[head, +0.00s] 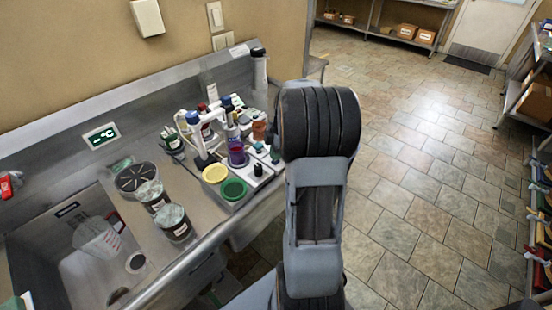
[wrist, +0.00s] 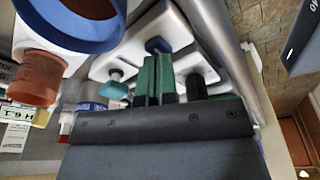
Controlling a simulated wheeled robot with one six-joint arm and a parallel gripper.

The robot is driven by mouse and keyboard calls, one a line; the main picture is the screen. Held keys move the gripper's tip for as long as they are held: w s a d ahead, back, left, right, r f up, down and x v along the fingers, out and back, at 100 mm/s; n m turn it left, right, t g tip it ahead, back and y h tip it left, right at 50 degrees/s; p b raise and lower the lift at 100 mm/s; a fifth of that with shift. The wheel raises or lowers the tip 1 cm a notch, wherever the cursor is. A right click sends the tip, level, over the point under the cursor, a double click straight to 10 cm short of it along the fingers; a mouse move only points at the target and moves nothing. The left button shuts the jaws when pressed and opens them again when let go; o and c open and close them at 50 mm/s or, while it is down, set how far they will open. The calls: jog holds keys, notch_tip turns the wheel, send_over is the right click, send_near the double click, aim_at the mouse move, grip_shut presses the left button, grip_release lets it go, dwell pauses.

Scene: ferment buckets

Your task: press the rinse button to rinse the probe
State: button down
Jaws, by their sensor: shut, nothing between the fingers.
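In the wrist view, my gripper (wrist: 156,66) has two dark green fingers together, with nothing visible between them. They point at a white base (wrist: 185,62) that carries a teal knob or button (wrist: 115,75), a blue button (wrist: 158,45) and a black knob (wrist: 194,84). The fingertips appear close to the blue button; I cannot tell if they touch it. No label shows which one is the rinse button. In the head view, the white base (head: 252,180) lies at the counter's right edge, and my arm hides most of my gripper. I cannot single out the probe.
A white stand (head: 199,150), a purple jar (head: 237,155) and yellow and green round lids (head: 233,189) crowd the steel counter. Two jars (head: 175,225) stand by the sink (head: 65,262). In the wrist view, a blue ring (wrist: 110,42) and orange-brown cylinder (wrist: 36,78) are near my fingers.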

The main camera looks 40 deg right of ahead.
jog(key=shift+r+p, duration=1.4)
jog(key=shift+r, duration=0.95)
